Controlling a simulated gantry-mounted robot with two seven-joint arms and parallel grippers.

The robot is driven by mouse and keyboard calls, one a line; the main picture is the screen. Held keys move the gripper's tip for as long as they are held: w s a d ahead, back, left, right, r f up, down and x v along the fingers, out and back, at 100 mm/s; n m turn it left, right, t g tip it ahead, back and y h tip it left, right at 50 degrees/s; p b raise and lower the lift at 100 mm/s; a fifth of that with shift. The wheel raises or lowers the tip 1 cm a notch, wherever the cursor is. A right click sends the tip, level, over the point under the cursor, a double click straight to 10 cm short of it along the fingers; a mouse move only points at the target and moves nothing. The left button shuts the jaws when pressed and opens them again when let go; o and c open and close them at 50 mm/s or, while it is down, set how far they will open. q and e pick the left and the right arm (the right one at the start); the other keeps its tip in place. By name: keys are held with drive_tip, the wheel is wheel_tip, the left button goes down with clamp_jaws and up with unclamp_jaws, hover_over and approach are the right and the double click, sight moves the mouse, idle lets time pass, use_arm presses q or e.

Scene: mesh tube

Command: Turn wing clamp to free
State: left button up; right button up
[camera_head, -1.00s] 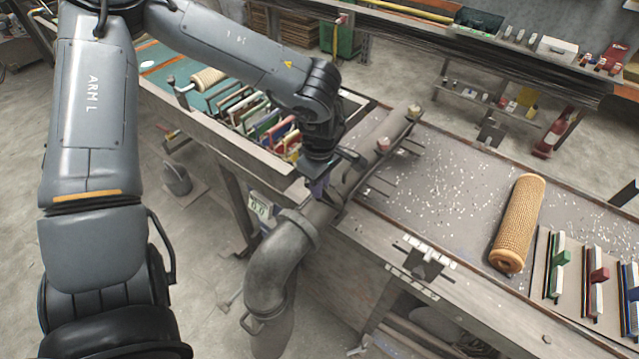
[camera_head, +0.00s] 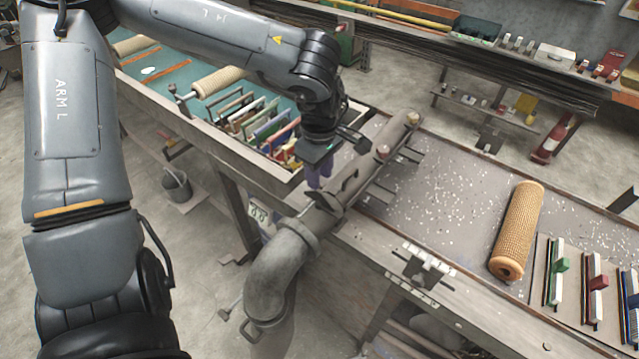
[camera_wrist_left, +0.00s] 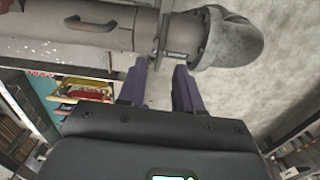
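A grey pipe (camera_head: 372,150) lies along the bench edge and joins a fat grey elbow (camera_head: 278,262) that bends down over the front. At the joint a dark wing-shaped piece (camera_head: 332,203), apparently the wing clamp, stands up from the pipe. My right gripper is in no view.
A woven tan tube (camera_head: 518,230) lies on the speckled bench top (camera_head: 440,190). Coloured brushes (camera_head: 561,264) stand at the right. A metal bucket (camera_head: 177,185) stands on the floor.

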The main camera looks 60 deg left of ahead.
sight(319, 193)
use_arm(q)
wheel_tip(319, 193, up, 4)
drive_tip(key=shift+f, duration=0.1)
idle(0.4)
